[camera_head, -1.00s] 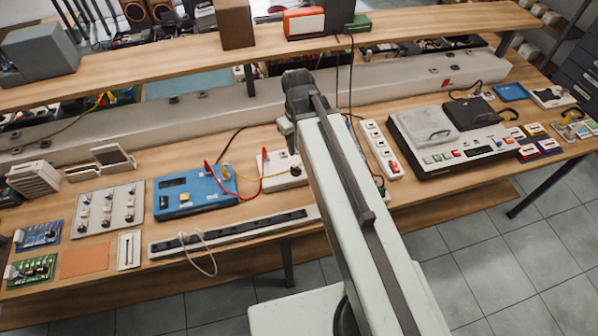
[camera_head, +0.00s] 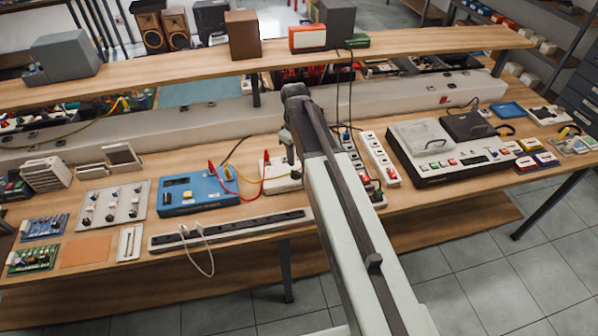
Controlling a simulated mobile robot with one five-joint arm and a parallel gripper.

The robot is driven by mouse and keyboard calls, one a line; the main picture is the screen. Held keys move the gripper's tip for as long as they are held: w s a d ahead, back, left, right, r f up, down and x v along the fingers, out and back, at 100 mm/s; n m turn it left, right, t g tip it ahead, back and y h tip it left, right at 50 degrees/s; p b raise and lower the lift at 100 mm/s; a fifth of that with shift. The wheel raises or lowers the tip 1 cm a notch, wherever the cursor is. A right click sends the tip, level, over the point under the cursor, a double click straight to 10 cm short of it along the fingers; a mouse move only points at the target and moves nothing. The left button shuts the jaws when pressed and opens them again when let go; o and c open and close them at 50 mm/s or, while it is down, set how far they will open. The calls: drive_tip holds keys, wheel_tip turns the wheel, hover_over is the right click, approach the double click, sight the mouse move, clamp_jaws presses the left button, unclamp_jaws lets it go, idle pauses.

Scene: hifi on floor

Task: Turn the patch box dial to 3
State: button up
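A small white box (camera_head: 276,183) with red and yellow leads sits mid-bench; I take it to be the patch box, though its label is too small to read. The leads run to a blue box (camera_head: 194,193) with a dark display on its left. My gripper (camera_head: 290,156) points down at the end of my arm, over or just behind the white box's right part. A dark knob-like spot shows there, but its setting cannot be read. My arm hides what lies right of the box. The fingers are too small to tell open from shut.
A long power strip (camera_head: 228,227) lies along the bench's front edge. A raised wooden shelf (camera_head: 180,78) crosses behind my arm.

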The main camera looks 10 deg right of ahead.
sight(296, 171)
wheel_tip(296, 171, down, 7)
drive_tip(key=b, duration=0.6)
drive_tip(key=shift+w+d+f, duration=0.1)
drive_tip(key=shift+f, duration=0.05)
